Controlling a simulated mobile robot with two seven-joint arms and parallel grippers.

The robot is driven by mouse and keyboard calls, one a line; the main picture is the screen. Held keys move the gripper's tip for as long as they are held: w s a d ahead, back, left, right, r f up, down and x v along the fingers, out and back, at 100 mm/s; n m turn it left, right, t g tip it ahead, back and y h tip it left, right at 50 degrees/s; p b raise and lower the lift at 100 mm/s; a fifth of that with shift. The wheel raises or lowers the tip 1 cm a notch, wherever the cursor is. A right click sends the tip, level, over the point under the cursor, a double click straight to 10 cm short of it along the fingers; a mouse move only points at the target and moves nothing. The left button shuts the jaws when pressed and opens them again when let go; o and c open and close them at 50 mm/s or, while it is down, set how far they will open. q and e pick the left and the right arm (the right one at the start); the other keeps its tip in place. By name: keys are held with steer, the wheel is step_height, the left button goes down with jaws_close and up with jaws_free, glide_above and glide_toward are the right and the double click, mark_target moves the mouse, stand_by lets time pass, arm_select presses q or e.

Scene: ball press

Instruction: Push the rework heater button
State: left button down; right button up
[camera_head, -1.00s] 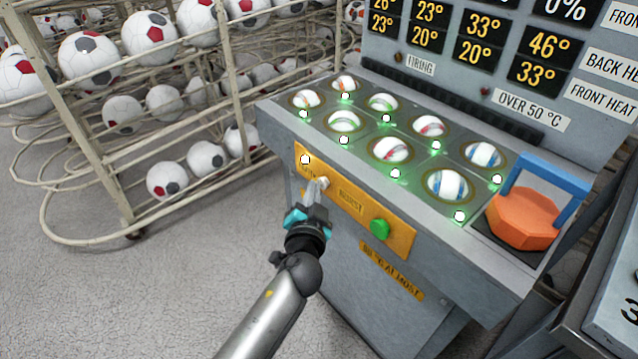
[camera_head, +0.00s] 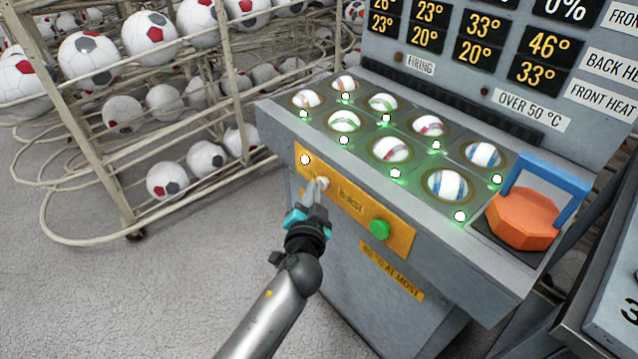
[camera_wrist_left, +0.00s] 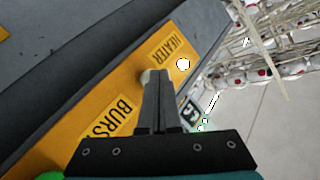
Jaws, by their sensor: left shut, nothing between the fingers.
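A yellow panel (camera_head: 405,238) is on the sloped front of the grey machine. In the left wrist view it carries a HEATER label (camera_wrist_left: 171,48) and a BURST label (camera_wrist_left: 108,121). A pale round button (camera_head: 323,183) sits between those labels. It also shows in the left wrist view (camera_wrist_left: 146,77), partly hidden behind my fingertips. My left gripper (camera_head: 317,190) is shut and empty, its tips at this button. I cannot tell whether they touch it or whether it is pressed in. A white round light (camera_head: 305,160) is by the HEATER label. My right gripper is out of view.
A green button (camera_head: 380,229) is at the panel's right. Several balls sit in the machine's top, beside glowing green-white lights. An orange block with a blue handle (camera_head: 522,218) stands at the right. A wire rack (camera_head: 88,140) of soccer balls is at the left. Grey floor (camera_head: 150,290) is clear.

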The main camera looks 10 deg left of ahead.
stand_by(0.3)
arm_select(q)
steer(key=shift+w+d, duration=0.1)
steer(key=shift+w, duration=0.05)
steer(key=shift+w+d, duration=0.15)
steer(key=shift+w, duration=0.05)
steer(key=shift+r, duration=0.1)
steer(key=shift+s, duration=0.3)
stand_by(0.4)
steer(key=s+a, duration=0.4)
steer(key=shift+s, duration=0.35)
stand_by(0.4)
